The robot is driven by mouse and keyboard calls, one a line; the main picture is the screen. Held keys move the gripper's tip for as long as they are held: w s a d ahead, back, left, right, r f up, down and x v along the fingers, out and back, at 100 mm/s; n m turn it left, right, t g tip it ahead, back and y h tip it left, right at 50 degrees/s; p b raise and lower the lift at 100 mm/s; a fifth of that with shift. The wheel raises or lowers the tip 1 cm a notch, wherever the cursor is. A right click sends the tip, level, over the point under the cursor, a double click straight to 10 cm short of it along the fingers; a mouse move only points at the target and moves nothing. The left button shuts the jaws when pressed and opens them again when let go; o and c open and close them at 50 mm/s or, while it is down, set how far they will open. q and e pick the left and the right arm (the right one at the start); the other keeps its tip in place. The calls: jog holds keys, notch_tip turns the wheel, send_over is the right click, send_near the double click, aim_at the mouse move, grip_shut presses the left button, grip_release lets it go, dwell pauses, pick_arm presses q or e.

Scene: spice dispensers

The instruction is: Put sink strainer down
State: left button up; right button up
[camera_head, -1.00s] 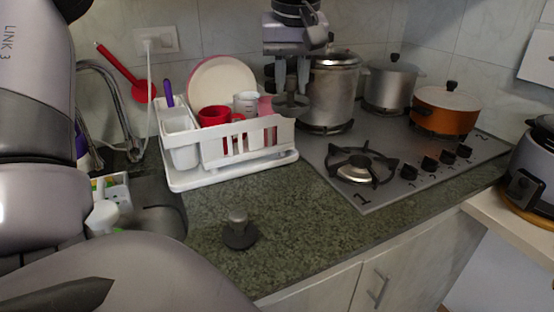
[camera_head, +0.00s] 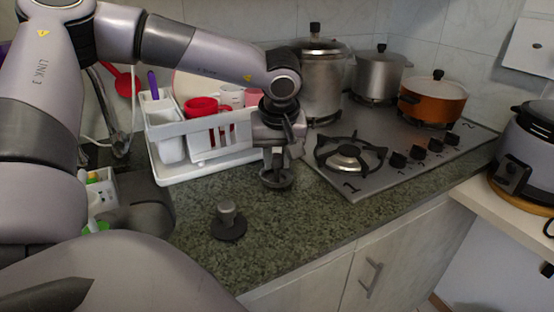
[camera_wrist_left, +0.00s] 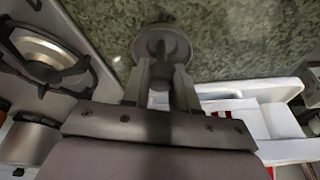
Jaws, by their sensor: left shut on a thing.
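My left gripper (camera_head: 275,163) points down in the head view, just right of the dish rack's front corner. It is shut on the sink strainer (camera_head: 276,181), a dark grey round dish with a raised middle. The strainer is at or just above the green granite counter (camera_head: 300,220); I cannot tell whether it touches. In the left wrist view the sink strainer (camera_wrist_left: 162,45) shows as a round grey disc between and beyond the fingers (camera_wrist_left: 163,82), with granite behind it. My right gripper is not in view.
A grey knobbed piece with a round base (camera_head: 228,224) stands on the counter, front left of the gripper. The white dish rack (camera_head: 205,168) is left, and the gas stove (camera_head: 390,165) with pots is right.

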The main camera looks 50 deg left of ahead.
aim_at(279, 183)
pick_arm(q)
jog(key=shift+f, duration=0.3)
jog(key=shift+f, duration=0.1)
jog(key=o, duration=1)
jog(key=v, duration=1.2)
